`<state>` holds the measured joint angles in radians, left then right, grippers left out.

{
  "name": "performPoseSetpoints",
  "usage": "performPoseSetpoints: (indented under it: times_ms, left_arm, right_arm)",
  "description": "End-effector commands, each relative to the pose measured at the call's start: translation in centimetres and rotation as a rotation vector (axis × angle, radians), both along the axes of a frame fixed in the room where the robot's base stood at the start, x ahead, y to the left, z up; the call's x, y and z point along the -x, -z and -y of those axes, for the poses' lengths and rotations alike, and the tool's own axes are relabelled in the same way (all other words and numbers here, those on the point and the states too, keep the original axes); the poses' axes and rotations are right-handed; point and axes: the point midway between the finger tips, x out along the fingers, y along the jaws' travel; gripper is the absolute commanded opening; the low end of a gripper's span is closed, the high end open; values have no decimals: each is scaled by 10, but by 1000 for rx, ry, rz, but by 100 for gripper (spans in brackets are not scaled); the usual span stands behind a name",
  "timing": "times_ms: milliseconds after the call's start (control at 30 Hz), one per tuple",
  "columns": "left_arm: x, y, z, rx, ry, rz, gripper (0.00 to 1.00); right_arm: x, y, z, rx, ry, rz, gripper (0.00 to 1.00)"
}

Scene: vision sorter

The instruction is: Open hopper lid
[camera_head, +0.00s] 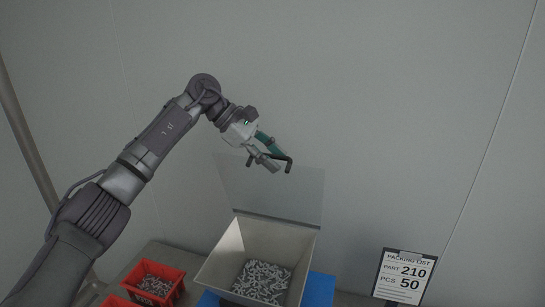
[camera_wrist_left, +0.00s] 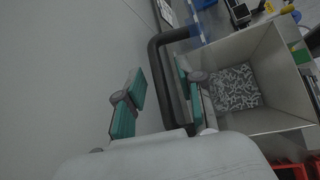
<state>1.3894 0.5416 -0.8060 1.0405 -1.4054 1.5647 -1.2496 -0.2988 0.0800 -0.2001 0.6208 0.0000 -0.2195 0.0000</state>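The hopper (camera_head: 221,260) is a pale, square, funnel-like bin holding many small grey parts. Its clear lid (camera_head: 285,194) stands raised, nearly upright, at the back edge, and the hopper mouth is uncovered. A black bar handle (camera_head: 289,164) is at the lid's top. My left gripper (camera_head: 270,153) is at this handle. In the left wrist view the two teal fingers stand apart with the dark handle (camera_wrist_left: 158,60) between them, closer to the right finger. The hopper also shows there (camera_wrist_left: 285,75). My right gripper is not in view.
Red bins (camera_head: 164,273) with small parts stand left of the hopper. A blue surface (camera_head: 320,288) shows beside its base. A packing list sign (camera_head: 405,276) reading part 210, pcs 50 stands at right. A plain grey wall is behind the lid.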

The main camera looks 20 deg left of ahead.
Motion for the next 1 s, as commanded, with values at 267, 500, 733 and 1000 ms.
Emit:
performPoseSetpoints:
  times_ms: [267,500,733,1000]
  left_arm:
    - [3,-19,-19,1,-2,4,37]
    - [10,-54,-56,1,-3,2,37]
    - [14,-77,-80,0,-1,0,37]
    - [16,-82,-86,0,1,-1,37]
  right_arm:
    - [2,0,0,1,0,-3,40]
    - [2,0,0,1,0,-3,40]
    - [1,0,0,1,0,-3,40]
    - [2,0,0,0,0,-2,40]
